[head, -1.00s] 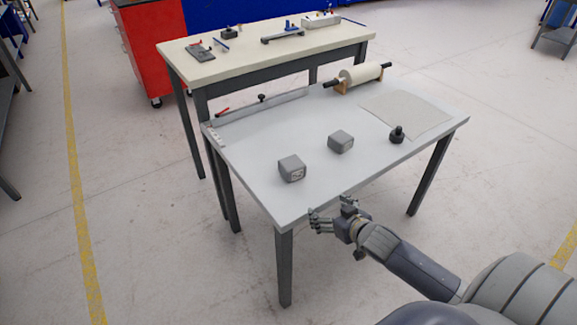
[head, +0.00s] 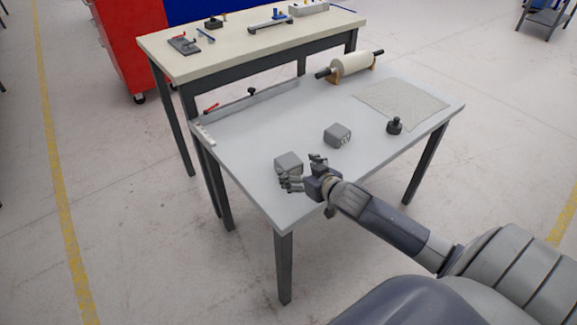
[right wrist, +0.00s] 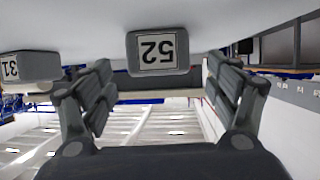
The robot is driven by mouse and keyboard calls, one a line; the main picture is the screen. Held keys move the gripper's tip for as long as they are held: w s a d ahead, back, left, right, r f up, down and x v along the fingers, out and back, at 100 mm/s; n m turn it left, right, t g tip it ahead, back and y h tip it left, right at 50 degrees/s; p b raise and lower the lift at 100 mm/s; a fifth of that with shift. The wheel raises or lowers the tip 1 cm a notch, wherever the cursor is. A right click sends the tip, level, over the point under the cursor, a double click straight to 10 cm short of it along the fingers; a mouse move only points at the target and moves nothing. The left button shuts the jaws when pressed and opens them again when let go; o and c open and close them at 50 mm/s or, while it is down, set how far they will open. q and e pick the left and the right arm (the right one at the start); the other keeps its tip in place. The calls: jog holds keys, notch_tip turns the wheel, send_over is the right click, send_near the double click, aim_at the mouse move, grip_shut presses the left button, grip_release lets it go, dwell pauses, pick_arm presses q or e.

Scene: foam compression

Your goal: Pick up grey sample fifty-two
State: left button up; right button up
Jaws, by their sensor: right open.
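Grey sample fifty-two (head: 287,160) is a grey block on the near left part of the grey table (head: 245,135). In the right wrist view, which is upside down, its label reads 52 and the sample (right wrist: 158,52) sits between and beyond my fingers. My right gripper (head: 304,172) is open and empty just in front of the sample, with its fingers spread towards it. In the head view the hand partly covers the sample's front. A second grey block (head: 337,135) stands farther right; its label reads 31 in the wrist view (right wrist: 28,67). My left gripper is not in view.
A black knobbed weight (head: 394,126) and a pale sheet (head: 402,104) lie at the right of the table. A roll on a stand (head: 351,66) and a long metal rule (head: 260,101) lie along the back. A cream workbench (head: 235,55) stands behind.

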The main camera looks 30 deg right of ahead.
aim_at(289, 163)
jog(key=shift+w+f, duration=0.2)
jog(key=shift+w, duration=0.3)
jog(key=x, duration=0.4)
jog(key=shift+w+f, duration=0.1)
jog(key=shift+w, duration=0.3)
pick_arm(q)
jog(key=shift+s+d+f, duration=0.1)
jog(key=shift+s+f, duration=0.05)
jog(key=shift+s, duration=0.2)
pick_arm(e)
jog(key=c, duration=0.9)
